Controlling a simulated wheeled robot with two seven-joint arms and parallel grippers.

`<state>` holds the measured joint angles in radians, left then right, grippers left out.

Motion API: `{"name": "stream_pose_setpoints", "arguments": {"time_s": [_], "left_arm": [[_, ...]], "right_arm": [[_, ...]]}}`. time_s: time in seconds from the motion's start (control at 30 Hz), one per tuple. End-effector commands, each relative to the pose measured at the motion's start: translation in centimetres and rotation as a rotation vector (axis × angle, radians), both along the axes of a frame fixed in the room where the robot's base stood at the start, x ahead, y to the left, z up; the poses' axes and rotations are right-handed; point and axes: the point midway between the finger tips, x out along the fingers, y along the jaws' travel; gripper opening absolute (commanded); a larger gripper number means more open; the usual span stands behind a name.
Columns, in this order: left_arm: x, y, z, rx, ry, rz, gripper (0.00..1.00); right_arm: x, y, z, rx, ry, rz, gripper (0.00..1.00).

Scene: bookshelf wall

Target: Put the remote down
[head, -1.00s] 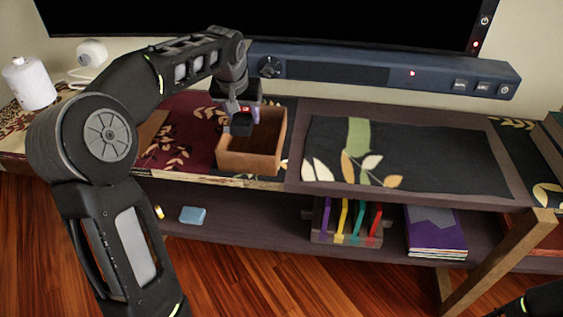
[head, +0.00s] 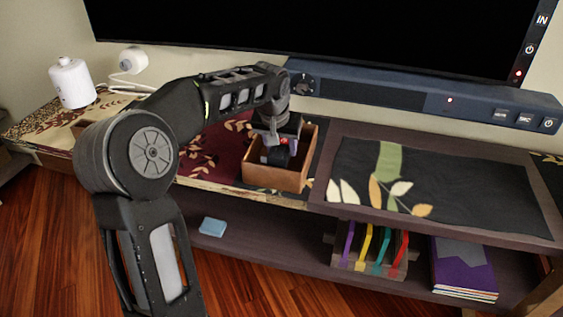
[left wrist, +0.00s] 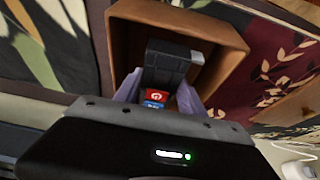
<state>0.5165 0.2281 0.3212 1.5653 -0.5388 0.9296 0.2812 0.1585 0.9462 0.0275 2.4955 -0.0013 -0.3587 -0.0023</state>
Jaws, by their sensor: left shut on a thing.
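A brown open box (head: 270,177) stands on the shelf top below the soundbar. My left gripper (head: 277,148) is at the box's opening, pointing down, shut on the remote. The remote (head: 275,156) is a dark block in the head view, partly hidden by the gripper. In the left wrist view the remote (left wrist: 165,62) sits between pale purple fingers (left wrist: 158,95), with red and blue buttons near them. The box (left wrist: 215,35) surrounds it there. I cannot tell whether the remote touches the box floor. My right gripper is not in view.
The dark soundbar (head: 400,95) and the TV (head: 320,35) are close behind the arm. A dark leaf-patterned mat (head: 450,180) lies clear to the right. A white bottle (head: 72,83) and a small white device (head: 132,60) stand at the left.

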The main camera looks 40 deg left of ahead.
Motion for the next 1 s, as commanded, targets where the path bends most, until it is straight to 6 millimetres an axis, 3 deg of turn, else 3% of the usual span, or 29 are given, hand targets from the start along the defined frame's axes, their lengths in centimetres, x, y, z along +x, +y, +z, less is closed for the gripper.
{"name": "stream_pose_setpoints", "arguments": {"time_s": [0.27, 0.6, 1.0], "left_arm": [[0.0, 0.0, -0.2, 0.001, -0.002, 0.0, 0.0], [0.0, 0.0, -4.7, 0.0, -0.002, 0.0, 0.0], [0.1, 0.0, -5.2, 0.001, -0.003, 0.0, 0.0]], "right_arm": [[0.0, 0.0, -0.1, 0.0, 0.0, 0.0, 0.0], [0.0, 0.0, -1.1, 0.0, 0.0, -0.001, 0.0], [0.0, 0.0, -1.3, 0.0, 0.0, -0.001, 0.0]]}}
